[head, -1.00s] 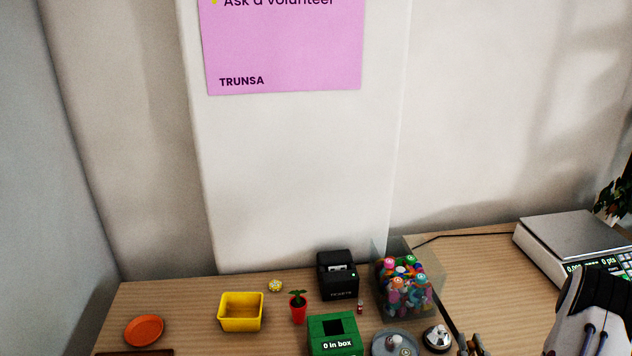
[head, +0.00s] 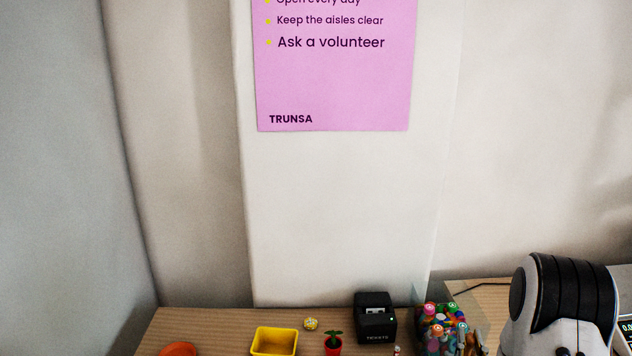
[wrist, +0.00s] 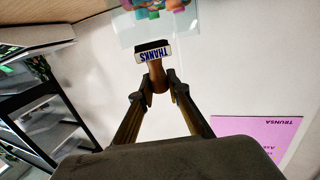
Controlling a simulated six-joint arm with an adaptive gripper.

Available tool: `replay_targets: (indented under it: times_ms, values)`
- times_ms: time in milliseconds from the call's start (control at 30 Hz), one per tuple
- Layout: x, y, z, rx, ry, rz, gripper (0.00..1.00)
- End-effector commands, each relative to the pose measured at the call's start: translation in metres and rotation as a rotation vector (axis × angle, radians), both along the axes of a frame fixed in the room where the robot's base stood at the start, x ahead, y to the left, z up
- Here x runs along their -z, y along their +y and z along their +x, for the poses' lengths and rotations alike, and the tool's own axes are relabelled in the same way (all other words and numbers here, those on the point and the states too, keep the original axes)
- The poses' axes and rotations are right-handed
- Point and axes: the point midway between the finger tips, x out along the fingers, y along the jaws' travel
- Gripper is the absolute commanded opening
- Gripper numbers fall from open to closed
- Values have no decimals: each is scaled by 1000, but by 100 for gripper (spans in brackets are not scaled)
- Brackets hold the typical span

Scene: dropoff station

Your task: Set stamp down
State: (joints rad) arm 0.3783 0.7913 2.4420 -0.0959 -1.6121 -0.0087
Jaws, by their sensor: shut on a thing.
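The stamp (wrist: 154,52) shows in the wrist view, with a brown wooden handle and a dark head bearing a white plate that reads THANKS. My gripper (wrist: 159,86) is shut on its handle, with the head beyond the fingertips. The stamp hangs in the air, against the pale wall in that view. In the head view my arm stands at the lower right, and I cannot make out the stamp there.
On the wooden table (head: 215,325) stand a yellow tray (head: 274,341), a potted plant (head: 333,344), a black ticket printer (head: 375,320) and a clear bin of colourful pieces (head: 440,325). An orange dish (head: 180,349) is at the left. The table's front is out of frame.

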Motion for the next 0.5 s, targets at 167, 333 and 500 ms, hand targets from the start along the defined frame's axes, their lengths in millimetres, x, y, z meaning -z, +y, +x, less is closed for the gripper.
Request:
replay_targets:
  times_ms: [167, 333, 500]
  values:
    - [-23, 34, 17, -37, -4, 0, 0]
    - [-42, 70, 30, -82, -4, 0, 0]
    - [-61, 113, 40, -151, -4, -1, 0]
